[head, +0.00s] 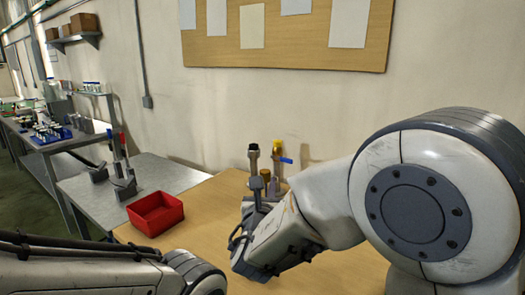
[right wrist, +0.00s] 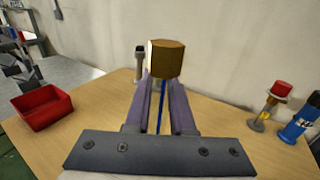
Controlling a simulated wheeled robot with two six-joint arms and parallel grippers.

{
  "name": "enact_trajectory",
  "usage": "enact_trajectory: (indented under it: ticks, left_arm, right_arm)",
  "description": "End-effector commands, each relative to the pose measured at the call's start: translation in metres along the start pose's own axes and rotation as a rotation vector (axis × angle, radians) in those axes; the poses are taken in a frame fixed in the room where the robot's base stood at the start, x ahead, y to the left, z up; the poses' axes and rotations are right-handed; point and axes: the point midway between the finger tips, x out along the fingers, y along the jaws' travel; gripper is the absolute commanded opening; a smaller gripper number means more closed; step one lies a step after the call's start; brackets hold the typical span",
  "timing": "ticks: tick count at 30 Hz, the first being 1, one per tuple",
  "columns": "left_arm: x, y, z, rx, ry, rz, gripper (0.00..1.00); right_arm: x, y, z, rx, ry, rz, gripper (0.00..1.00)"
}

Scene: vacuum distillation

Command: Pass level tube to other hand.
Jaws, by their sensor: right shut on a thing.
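My right gripper (head: 262,190) is shut on the level tube above the wooden table. In the right wrist view, the level tube shows a brass hexagonal end (right wrist: 167,59) beyond the fingertips, with a thin blue strip (right wrist: 160,92) between the fingers. The rest of it is hidden by the fingers and the wrist plate. My left arm lies low at the left of the head view; its gripper is out of the picture.
A red tray (head: 156,213) sits left of my right gripper. A dark-capped upright piece (head: 253,158) and a blue-handled fitting (head: 285,160) show behind it. In the wrist view, a red-topped piece (right wrist: 268,104) and a blue cylinder (right wrist: 297,124) stand at right.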

Motion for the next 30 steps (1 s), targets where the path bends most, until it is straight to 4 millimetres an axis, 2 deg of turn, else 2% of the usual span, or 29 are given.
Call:
enact_trajectory:
  ticks: [1, 3, 9, 17, 30]
  left_arm:
    - [0.000, 0.000, 0.000, 0.000, 0.000, 0.000, 1.00]
    - [0.000, 0.000, 0.000, 0.000, 0.000, 0.000, 1.00]
    - [0.000, 0.000, 0.000, 0.000, 0.000, 0.000, 1.00]
    - [0.000, 0.000, 0.000, 0.000, 0.000, 0.000, 1.00]
    - [0.000, 0.000, 0.000, 0.000, 0.000, 0.000, 1.00]
  right_arm:
    - [-0.003, -0.001, -0.014, -0.005, 0.005, 0.000, 0.00]
    - [-0.007, -0.003, -0.028, -0.005, 0.003, 0.000, 0.00]
    - [-0.014, -0.006, -0.052, 0.000, 0.000, -0.001, 0.00]
    - [-0.015, -0.004, -0.056, 0.004, -0.004, -0.081, 0.00]
    - [-0.015, -0.006, -0.057, 0.003, -0.002, -0.381, 0.00]
